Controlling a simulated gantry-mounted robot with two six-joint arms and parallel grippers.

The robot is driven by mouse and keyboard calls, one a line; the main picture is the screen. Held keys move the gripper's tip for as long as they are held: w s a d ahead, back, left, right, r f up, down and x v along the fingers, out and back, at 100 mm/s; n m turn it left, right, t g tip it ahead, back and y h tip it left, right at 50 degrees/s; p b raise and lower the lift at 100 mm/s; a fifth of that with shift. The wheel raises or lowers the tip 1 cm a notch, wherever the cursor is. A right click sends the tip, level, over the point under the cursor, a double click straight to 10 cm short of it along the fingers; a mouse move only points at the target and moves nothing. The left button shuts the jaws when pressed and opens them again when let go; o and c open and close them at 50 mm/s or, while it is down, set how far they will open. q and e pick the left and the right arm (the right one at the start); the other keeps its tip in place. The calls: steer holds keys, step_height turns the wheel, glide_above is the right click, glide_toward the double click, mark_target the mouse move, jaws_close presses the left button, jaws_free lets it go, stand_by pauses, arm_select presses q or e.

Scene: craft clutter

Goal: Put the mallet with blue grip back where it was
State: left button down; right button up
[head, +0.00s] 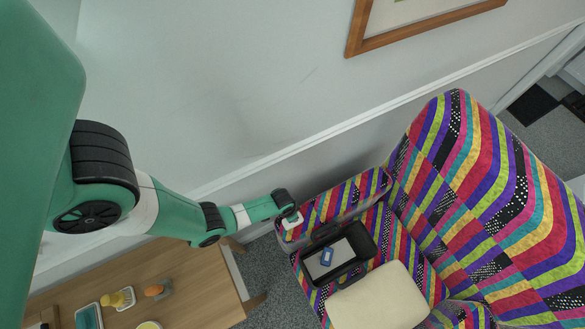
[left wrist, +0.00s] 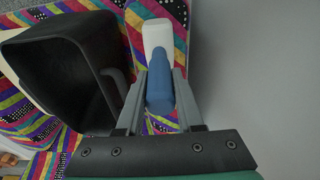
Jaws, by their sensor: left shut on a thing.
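The mallet with blue grip shows in the left wrist view, with a blue grip (left wrist: 160,85) and a white head (left wrist: 164,36). My left gripper (left wrist: 159,88) is shut on the blue grip, with the white head pointing away from me. I cannot tell whether the head touches the fabric.
A black open bin (head: 363,241) with a small blue item (head: 327,257) inside stands on the sofa seat, beside my gripper. A cream cushion (head: 380,300) lies next to it. A wooden table (head: 190,285) with several small items is at lower left. The wall is close behind.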

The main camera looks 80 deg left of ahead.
arm_select(q)
steer(key=shift+f, duration=0.25)
steer(key=c, duration=0.5)
jaws_free()
steer(key=shift+c, duration=0.2)
step_height(320, 180, up, 12)
steer(key=s+p, duration=0.1)
steer(key=p, duration=1.1)
steer(key=shift+s+d, duration=0.25)
steer(key=shift+s, duration=0.15)
steer(key=shift+r, duration=0.1)
